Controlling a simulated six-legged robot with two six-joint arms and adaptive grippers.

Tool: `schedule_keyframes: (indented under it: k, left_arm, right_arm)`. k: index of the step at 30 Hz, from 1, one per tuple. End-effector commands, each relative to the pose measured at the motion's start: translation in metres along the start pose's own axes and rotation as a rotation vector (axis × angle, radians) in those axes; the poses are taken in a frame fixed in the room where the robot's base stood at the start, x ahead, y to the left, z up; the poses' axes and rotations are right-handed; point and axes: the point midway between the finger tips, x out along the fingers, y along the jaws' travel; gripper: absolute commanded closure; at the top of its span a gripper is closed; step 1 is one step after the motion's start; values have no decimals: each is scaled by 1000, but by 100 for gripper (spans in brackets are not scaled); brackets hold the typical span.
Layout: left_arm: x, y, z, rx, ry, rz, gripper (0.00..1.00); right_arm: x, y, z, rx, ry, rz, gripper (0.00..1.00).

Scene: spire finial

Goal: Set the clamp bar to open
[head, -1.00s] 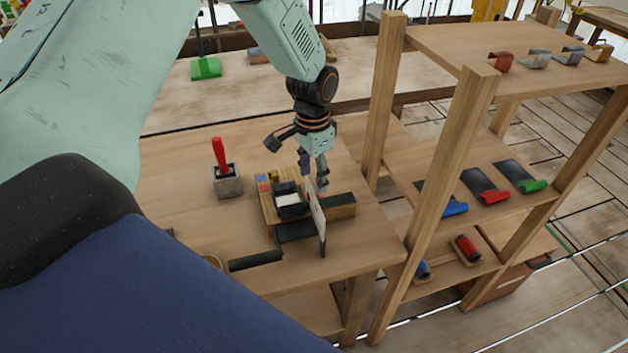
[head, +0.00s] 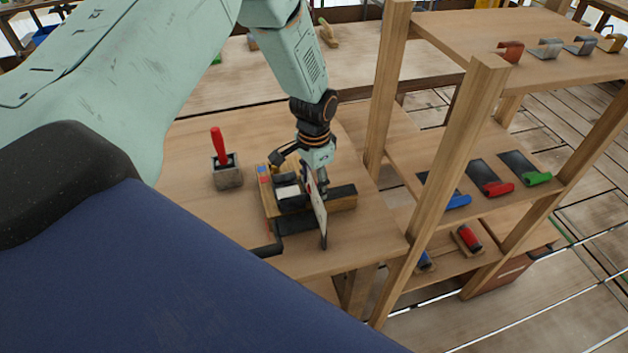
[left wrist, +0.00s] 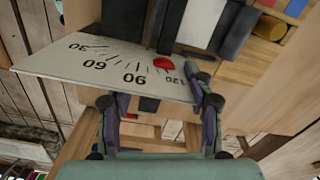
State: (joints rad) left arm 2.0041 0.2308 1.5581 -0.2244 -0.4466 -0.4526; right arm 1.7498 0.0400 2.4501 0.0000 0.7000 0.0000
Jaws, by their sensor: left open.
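A wooden fixture (head: 268,201) with black parts and a white block (head: 288,192) stands on the bench; I cannot tell which dark part is the clamp bar. An upright scale plate (head: 318,213) stands at its right; in the left wrist view the plate (left wrist: 65,60) shows 30, 60, 90 and 120. A red rounded piece (left wrist: 165,65) lies between 90 and 120. My left gripper (left wrist: 158,95) is open, its fingers spread along the plate's near edge; contact is unclear. In the head view the left gripper (head: 314,170) is partly hidden by the plate.
A red-handled tool (head: 219,147) stands in a grey block (head: 227,176) left of the fixture. A wooden shelf post (head: 446,190) rises close on the right. The shelf holds coloured-handled pieces (head: 494,187). Bare bench lies behind the red-handled tool.

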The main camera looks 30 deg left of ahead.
Motion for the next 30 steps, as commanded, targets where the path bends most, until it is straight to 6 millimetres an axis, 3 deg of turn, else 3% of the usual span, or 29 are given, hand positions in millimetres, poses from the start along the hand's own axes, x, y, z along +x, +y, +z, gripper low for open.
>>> schedule_keyframes:
  k: [10, 27, 30]
  left_arm:
    - [4, -3, -2, 0, 1, -1, 50]
    - [4, -3, -2, 0, 0, 0, 98]
    - [4, -3, -2, 0, 0, 0, 100]
  right_arm:
    - [0, 0, 0, 0, 0, 0, 60]
    - [0, 0, 0, 0, 1, 0, 60]
    - [0, 0, 0, 0, 0, 0, 60]
